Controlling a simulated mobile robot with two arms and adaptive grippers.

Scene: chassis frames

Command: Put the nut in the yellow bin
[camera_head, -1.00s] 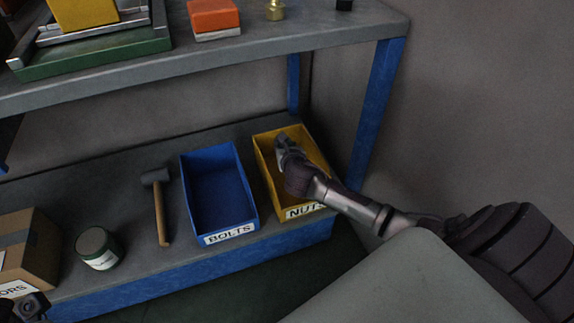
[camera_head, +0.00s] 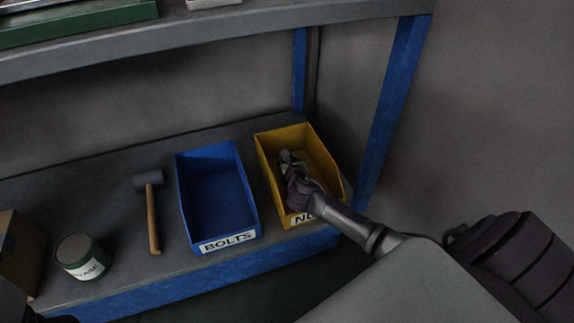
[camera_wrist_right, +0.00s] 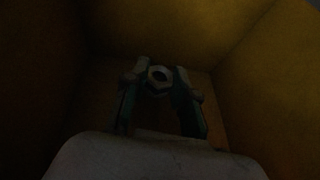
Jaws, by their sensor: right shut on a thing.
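The yellow bin (camera_head: 322,160) stands on the lower shelf, at the right end, with a partly covered label starting "NU" on its front. My right gripper (camera_head: 287,156) reaches down inside it from the front right. In the right wrist view, the metal hex nut (camera_wrist_right: 158,75) sits between the fingertips of my right gripper (camera_wrist_right: 159,80), which is shut on it. Dark yellow bin walls (camera_wrist_right: 250,85) surround it there. Whether the nut touches the bin floor I cannot tell. At the head view's lower left corner only a dark piece of my left arm shows, and its fingers cannot be made out.
A blue bin (camera_head: 215,185) labelled BOLTS stands just left of the yellow bin. Further left are a mallet (camera_head: 152,215), a green can (camera_head: 82,255) and a cardboard box (camera_head: 20,250). The upper shelf (camera_head: 220,40) runs above, with a blue post (camera_head: 395,110) at right.

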